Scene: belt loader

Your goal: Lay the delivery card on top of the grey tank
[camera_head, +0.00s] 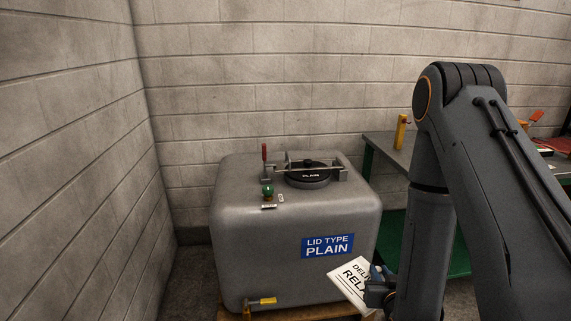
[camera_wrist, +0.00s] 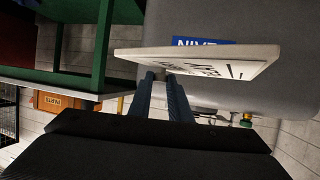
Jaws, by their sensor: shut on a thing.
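The grey tank (camera_head: 285,240) stands near the wall corner in the head view, with a blue "LID TYPE PLAIN" label on its front. Its top carries a round black lid (camera_head: 308,175) under a metal bar, a red-handled lever and a green knob. My gripper (camera_head: 378,286) is shut on the white delivery card (camera_head: 350,284), in front of the tank's lower right front. The card is tilted in the head view. In the wrist view the card (camera_wrist: 200,60) extends beyond the blue fingers (camera_wrist: 162,95), with the tank's grey side (camera_wrist: 285,60) behind it.
A green-framed bench (camera_head: 385,148) stands right of the tank, with a yellow object (camera_head: 401,131) on it. My arm hides part of the bench. A yellow-handled valve (camera_head: 262,301) sticks out at the tank's lower front. The tank top's front left is largely clear.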

